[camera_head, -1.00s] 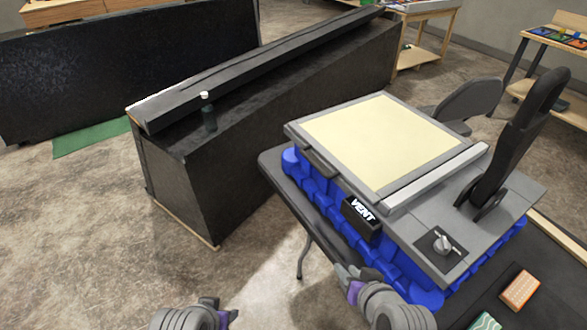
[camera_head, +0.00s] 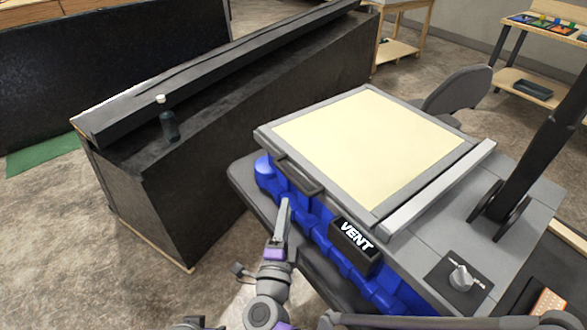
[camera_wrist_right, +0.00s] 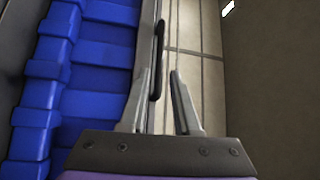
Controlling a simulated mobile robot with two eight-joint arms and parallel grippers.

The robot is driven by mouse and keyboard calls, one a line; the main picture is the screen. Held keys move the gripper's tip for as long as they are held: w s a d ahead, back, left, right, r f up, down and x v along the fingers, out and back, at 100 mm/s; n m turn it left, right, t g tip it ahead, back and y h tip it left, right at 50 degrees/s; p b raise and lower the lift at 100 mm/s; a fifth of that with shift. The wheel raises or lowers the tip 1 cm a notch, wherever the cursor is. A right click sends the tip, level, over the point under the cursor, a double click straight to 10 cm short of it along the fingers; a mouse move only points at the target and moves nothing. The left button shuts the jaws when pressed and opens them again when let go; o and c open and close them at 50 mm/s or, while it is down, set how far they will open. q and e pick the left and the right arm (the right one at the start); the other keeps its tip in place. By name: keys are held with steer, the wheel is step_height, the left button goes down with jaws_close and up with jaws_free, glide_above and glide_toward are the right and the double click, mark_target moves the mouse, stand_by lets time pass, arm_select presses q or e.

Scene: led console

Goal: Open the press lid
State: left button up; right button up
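The press lid (camera_head: 365,140) is a pale yellow panel in a grey frame, lying flat on a blue-sided console. A dark bar handle (camera_head: 299,175) sits on its near left edge. My right gripper (camera_head: 285,204) points up toward that handle from just below it. In the right wrist view, the gripper (camera_wrist_right: 163,75) is open, and the dark handle (camera_wrist_right: 157,60) lies ahead, close to the left finger; I cannot tell whether they touch. Only a small part of what looks like my left gripper (camera_head: 190,323) shows at the bottom edge; its fingers cannot be read.
A black VENT box (camera_head: 355,246) sits right of my right gripper on the console's front. A knob (camera_head: 461,277) and a tall dark arm (camera_head: 535,150) stand further right. A long black counter (camera_head: 230,105) with a bottle (camera_head: 168,119) is at the left.

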mark_target(292, 176)
steer(key=w, duration=0.3)
steer(key=w+d+r, duration=0.1)
steer(key=w, duration=0.6)
steer(key=shift+d+r, duration=0.2)
steer(key=shift+d, duration=0.1)
steer(key=shift+c, duration=0.3)
jaws_close()
stand_by(0.7)
